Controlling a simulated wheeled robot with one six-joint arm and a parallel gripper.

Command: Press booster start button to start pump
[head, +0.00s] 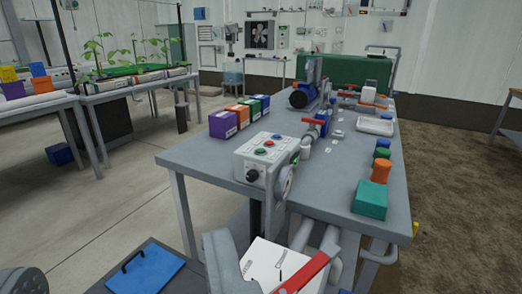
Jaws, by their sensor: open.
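A pale control box (267,159) stands at the near left part of the grey table top. Which one is the booster start button I cannot read. A black round knob (252,175) is on its front face. A round gauge (285,182) stands close to its right side. I cannot make out my gripper in this view, and nothing touches the box.
Purple (223,123), orange, green and blue boxes stand behind the control box. A grey pump with a blue motor (299,97), red-handled valves and pipes stand further back. A teal box (370,199) is at right. A red lever (306,271) and pipes are near. Open floor lies left.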

